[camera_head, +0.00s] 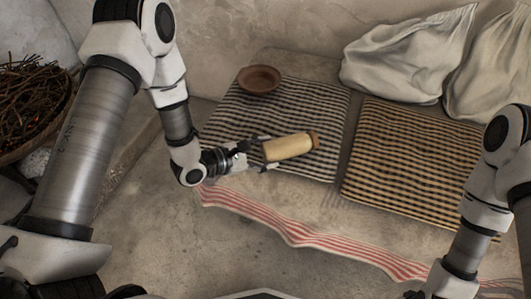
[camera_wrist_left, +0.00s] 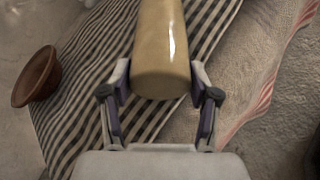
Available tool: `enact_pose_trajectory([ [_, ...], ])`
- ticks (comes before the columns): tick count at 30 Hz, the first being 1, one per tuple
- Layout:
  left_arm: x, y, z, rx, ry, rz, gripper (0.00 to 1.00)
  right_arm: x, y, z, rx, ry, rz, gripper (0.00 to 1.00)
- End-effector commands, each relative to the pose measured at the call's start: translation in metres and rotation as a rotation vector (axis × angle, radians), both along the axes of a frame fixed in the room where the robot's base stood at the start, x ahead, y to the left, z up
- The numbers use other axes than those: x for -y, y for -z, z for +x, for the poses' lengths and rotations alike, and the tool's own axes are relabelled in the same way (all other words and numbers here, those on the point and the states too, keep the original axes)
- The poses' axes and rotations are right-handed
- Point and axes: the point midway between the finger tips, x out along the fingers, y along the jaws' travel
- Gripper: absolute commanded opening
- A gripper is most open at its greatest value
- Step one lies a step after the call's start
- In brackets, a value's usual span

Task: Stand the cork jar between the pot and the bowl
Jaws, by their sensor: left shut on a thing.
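The cork jar (camera_head: 287,147) is a pale tan cylinder with a brown cork end pointing right. My left gripper (camera_head: 262,155) is shut on its near end and holds it tilted far over, above the striped cloth. In the left wrist view the jar (camera_wrist_left: 162,45) sits between the two fingers (camera_wrist_left: 160,82), its far end cut off by the top edge. The brown clay bowl (camera_head: 260,79) rests upright on the far part of the left checked mat, apart from the jar. It also shows at the left of the wrist view (camera_wrist_left: 36,76). I see no pot. My right gripper is out of frame.
The left checked mat (camera_head: 225,117) has bare room around the bowl. A second checked mat (camera_head: 415,155) lies to its right, clear. Pale sacks (camera_head: 405,60) stand behind. A red-striped cloth (camera_head: 300,232) lies in front. A twig basket (camera_head: 30,105) is at far left.

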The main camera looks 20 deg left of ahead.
Motion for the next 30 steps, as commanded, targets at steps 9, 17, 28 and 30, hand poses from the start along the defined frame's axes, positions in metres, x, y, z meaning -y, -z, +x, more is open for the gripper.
enact_pose_trajectory([
  [9, 0.0, 0.001, 0.0, 0.0, 0.0, 0.0, 0.86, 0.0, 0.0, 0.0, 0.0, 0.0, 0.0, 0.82],
  [17, -0.003, -0.004, -0.003, -0.001, -0.003, -0.002, 0.86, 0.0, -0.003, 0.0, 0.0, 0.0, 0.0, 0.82],
  [28, -0.057, -0.035, -0.058, -0.002, -0.009, -0.006, 0.86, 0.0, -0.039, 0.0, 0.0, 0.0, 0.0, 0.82],
  [30, -0.065, -0.039, -0.068, -0.001, -0.008, -0.006, 0.86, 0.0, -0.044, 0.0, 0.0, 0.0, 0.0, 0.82],
])
